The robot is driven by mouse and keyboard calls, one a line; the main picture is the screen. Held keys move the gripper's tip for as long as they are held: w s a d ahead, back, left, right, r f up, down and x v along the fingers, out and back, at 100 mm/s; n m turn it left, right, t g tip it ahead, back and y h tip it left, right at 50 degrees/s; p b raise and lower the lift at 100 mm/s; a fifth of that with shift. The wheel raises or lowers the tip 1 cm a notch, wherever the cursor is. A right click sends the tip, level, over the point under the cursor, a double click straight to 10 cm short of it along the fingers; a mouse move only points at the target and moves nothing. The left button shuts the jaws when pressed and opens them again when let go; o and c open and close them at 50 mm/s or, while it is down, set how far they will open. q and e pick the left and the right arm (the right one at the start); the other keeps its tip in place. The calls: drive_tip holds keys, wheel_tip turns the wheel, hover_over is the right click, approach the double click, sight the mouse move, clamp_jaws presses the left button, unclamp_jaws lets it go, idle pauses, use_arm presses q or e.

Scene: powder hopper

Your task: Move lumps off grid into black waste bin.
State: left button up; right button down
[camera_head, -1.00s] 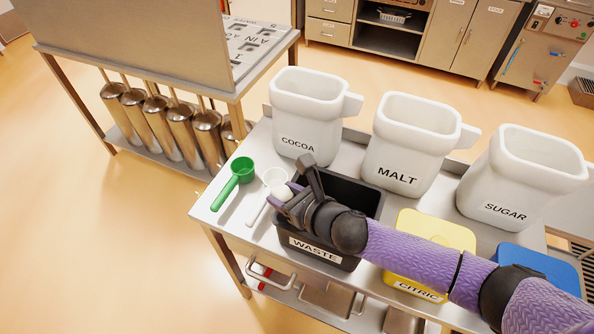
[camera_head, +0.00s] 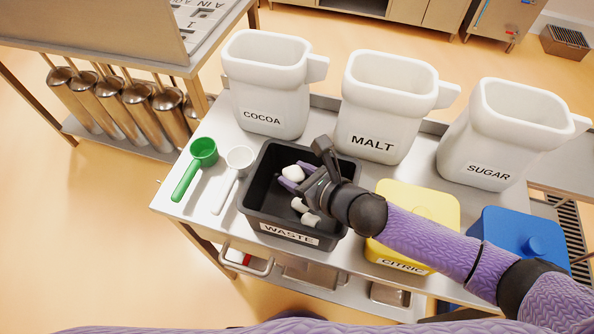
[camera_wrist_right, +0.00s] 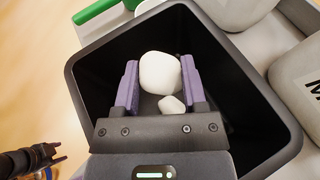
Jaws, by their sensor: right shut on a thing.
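My right gripper (camera_head: 296,183) is over the black waste bin (camera_head: 252,200), its purple fingers shut on a white lump (camera_head: 293,173). In the right wrist view the held lump (camera_wrist_right: 160,73) sits between the two fingers, above the bin's dark inside. Two more white lumps, one (camera_head: 299,205) and another (camera_head: 310,219), show inside the bin below the gripper, partly hidden by it. A small lump (camera_wrist_right: 171,104) also shows in the wrist view, below the held one. My left gripper is not in the head view.
A green scoop (camera_head: 195,168) and a white scoop (camera_head: 232,178) lie left of the bin. White COCOA (camera_head: 265,90), MALT (camera_head: 385,105) and SUGAR (camera_head: 500,135) tubs stand behind. The yellow CITRIC box (camera_head: 425,205) and a blue box (camera_head: 520,240) are to the right.

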drive_tip(key=shift+c, duration=2.4)
unclamp_jaws()
drive_tip(key=shift+r, duration=0.15)
drive_tip(key=o, duration=0.4)
use_arm(q)
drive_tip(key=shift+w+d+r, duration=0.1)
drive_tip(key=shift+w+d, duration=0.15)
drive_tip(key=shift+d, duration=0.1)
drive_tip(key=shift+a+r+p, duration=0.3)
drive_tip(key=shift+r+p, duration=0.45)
drive_tip(key=shift+p, duration=0.05)
use_arm(e)
drive_tip(key=v, duration=1)
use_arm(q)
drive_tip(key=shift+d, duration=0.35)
